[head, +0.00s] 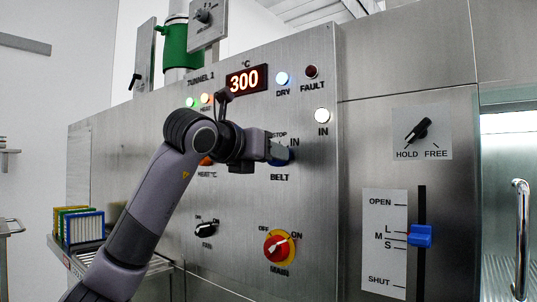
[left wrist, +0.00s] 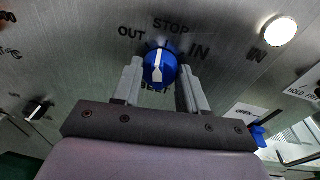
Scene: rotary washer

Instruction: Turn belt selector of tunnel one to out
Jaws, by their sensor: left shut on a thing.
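The belt selector (left wrist: 159,66) is a blue knob with a white bar, on the steel panel of tunnel one (head: 120,170). In the left wrist view, OUT is at its upper left, STOP above it and IN at its upper right. Its white bar runs roughly up and down, with the upper end towards STOP. My left gripper (left wrist: 160,82) has a finger on each side of the knob and is shut on it. In the head view the gripper (head: 278,150) covers much of the selector (head: 286,156) and the OUT label. My right gripper is not in view.
Below are the black fan switch (head: 206,229) and the red and yellow main switch (head: 279,246). The display (head: 247,79) reads 300 above my arm. To the right are the hold/free switch (head: 417,131) and a blue slider (head: 421,235). A rack (head: 80,227) stands at lower left.

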